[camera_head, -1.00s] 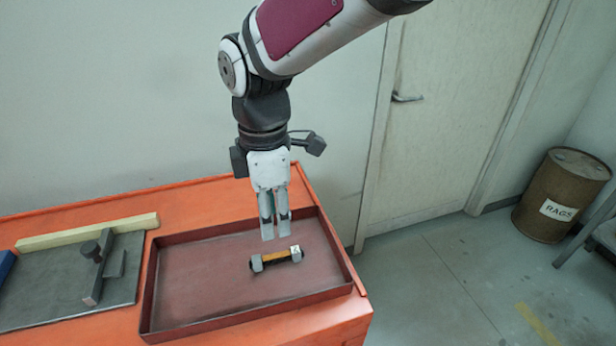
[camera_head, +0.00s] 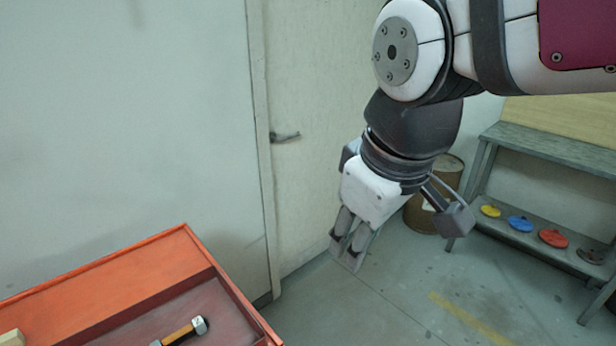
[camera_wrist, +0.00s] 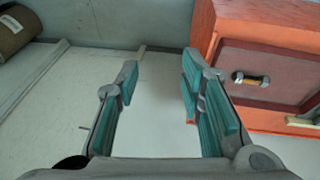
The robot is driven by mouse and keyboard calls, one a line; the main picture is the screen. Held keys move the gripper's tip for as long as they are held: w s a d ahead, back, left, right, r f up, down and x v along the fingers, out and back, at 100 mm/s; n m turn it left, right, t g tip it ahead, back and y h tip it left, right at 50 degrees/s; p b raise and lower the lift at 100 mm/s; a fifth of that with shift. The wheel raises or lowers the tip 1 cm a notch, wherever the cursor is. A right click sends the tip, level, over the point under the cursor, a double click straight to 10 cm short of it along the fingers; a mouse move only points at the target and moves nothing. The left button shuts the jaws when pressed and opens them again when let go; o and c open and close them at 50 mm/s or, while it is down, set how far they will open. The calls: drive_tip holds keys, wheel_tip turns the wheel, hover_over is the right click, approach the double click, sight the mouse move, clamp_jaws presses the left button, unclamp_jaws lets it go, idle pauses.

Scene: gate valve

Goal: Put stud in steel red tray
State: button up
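The stud (camera_head: 184,331), with an orange-brown middle and grey nuts at its ends, lies in the red steel tray (camera_head: 222,302) at the bottom left of the head view; its near end is cut off by the frame. In the wrist view the stud (camera_wrist: 250,79) lies on the floor of the tray (camera_wrist: 285,62), at the right. My gripper (camera_head: 346,250) hangs over the floor, to the right of the tray and clear of it. In the wrist view my gripper (camera_wrist: 158,82) has its teal-padded fingers wide apart, with nothing between them.
The tray sits on an orange bench (camera_head: 130,262). A door (camera_head: 310,130) is behind. A brown barrel (camera_head: 447,170) stands behind my wrist. At the right is a grey shelf unit (camera_head: 560,150) with several coloured discs low down. The floor between is clear.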

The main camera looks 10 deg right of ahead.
drive_tip(key=s+d+f+m+t, duration=0.1)
drive_tip(key=s+d+m, duration=0.5)
drive_tip(key=shift+f+m, duration=0.15)
drive_tip(key=shift+m, duration=0.15)
drive_tip(key=shift+d, duration=0.1)
idle(0.8)
